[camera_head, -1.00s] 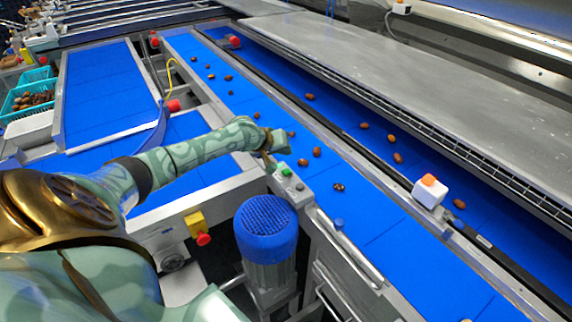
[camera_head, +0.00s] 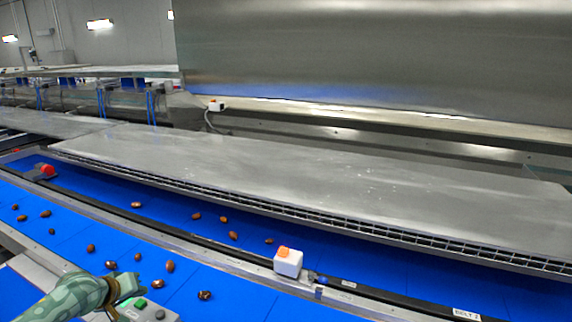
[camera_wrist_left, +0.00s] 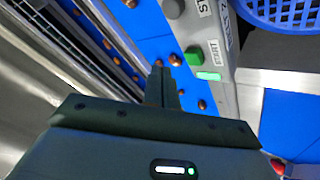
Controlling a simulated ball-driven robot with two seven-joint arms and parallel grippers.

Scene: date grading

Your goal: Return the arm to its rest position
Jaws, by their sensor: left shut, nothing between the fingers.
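My left arm comes in at the lower left corner of the head view, with its green camouflage-patterned sleeve. My left gripper (camera_head: 128,284) is beside the control box (camera_head: 150,312) with the green button (camera_head: 140,302), at the near edge of the blue belt (camera_head: 235,292). In the left wrist view its two dark fingers (camera_wrist_left: 160,84) are together with nothing between them. The control box (camera_wrist_left: 215,55) and green button (camera_wrist_left: 193,56) are just past the fingertips there. My right gripper is not in view.
Several brown dates (camera_head: 170,266) lie scattered on the near belt, and others (camera_head: 233,235) on the far belt. A white box with an orange top (camera_head: 288,262) stands on the divider. A long metal cover (camera_head: 300,185) lies beyond. A blue mesh cover (camera_wrist_left: 280,14) shows in the wrist view.

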